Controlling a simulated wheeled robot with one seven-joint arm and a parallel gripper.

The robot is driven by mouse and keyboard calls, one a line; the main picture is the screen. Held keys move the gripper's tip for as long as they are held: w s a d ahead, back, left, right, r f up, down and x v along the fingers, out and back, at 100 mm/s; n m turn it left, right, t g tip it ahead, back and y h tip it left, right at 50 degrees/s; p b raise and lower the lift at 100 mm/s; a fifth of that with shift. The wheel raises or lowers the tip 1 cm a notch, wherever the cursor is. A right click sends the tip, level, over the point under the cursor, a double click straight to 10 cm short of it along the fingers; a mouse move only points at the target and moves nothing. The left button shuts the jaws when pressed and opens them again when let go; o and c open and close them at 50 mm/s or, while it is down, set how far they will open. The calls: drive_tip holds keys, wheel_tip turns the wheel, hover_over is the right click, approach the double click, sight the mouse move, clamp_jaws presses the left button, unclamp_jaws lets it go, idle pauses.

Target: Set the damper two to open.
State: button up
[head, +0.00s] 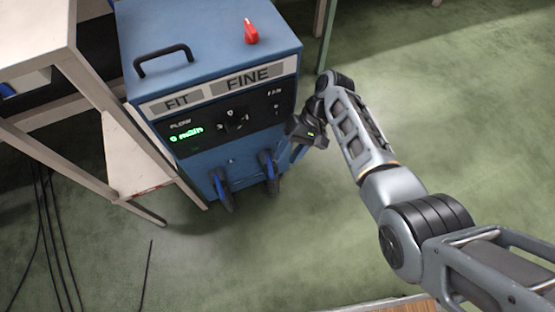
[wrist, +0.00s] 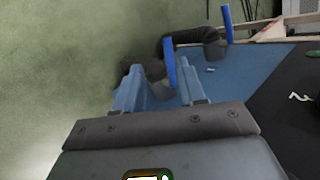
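A blue machine (head: 210,40) stands on the floor, with two dark pipe stubs low on its front, each with a blue lever. The left lever (head: 220,186) and right lever (head: 267,160) both run roughly along the front in the head view. No damper numbers are legible. My gripper (head: 299,150) is just right of the right stub, its light-blue fingers pointing down. In the wrist view my gripper (wrist: 158,82) has its fingers apart. The nearer blue lever (wrist: 170,64) rises by the right finger's tip; contact cannot be told. The farther lever (wrist: 227,24) stands beyond.
The front panel has a green display (head: 186,134) and a black knob (head: 233,120). A red lever (head: 251,32) and black handle (head: 163,60) sit on top. A pale table (head: 95,110) stands close on the left. Green floor is free on the right.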

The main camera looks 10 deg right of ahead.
drive_tip(key=s+f+m+t, duration=0.2)
drive_tip(key=s+f+t, duration=0.25)
drive_tip(key=f, duration=0.35)
drive_tip(key=s+a+r+m+t+b, duration=0.1)
drive_tip(key=s+a+m+t, duration=0.2)
drive_tip(key=s+t, duration=0.4)
drive_tip(key=m+t+h+b, duration=0.4)
drive_tip(key=m+t+h, duration=0.5)
drive_tip(key=m, duration=1.4)
approach(271, 171)
drive_tip(key=w+g+h, duration=0.1)
drive_tip(key=w+g, duration=0.1)
drive_tip(key=w, duration=0.1)
drive_tip(key=shift+m+t, duration=0.25)
drive_tip(key=shift+m, duration=0.05)
drive_tip(key=shift+b+x, duration=1.2)
drive_tip(key=shift+x, duration=2.4)
drive_tip(key=shift+a, duration=0.1)
drive_tip(key=shift+c, duration=0.4)
